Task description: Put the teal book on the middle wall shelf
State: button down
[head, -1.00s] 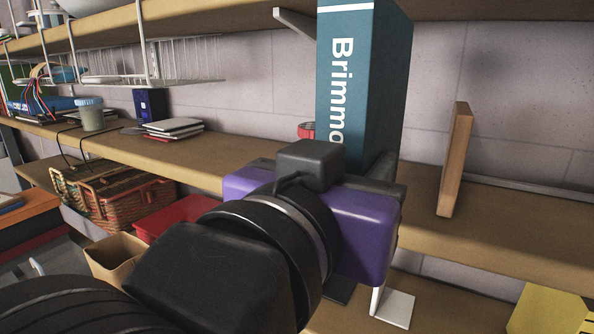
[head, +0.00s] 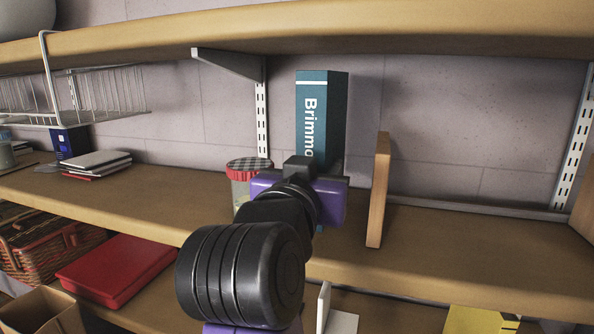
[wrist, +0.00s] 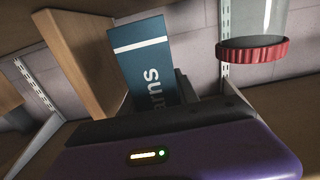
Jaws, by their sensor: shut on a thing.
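The teal book (head: 322,115), with white lettering on its spine, stands upright over the middle wall shelf (head: 470,240), between a jar and a wooden board. My gripper (head: 318,170) is shut on its lower part and hides its bottom edge, so I cannot tell whether it touches the shelf. In the wrist view, which is upside down, the book (wrist: 145,65) rises past the purple gripper body.
A jar with a checked lid (head: 250,165) stands just left of the book. An upright wooden board (head: 379,190) is close on its right. The upper shelf (head: 400,35) hangs above. The shelf is clear right of the board.

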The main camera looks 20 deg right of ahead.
jog(key=x, duration=0.2)
jog(key=shift+w+d+r, duration=0.15)
jog(key=shift+w+r, duration=0.05)
jog(key=shift+w, duration=0.05)
jog(key=shift+f+p, duration=0.8)
jog(key=shift+f, duration=1)
jog(key=shift+f, duration=0.1)
jog(key=c, duration=1.4)
grip_release()
jog(key=shift+f, duration=0.25)
jog(key=o, duration=0.5)
jog(key=shift+r, duration=0.1)
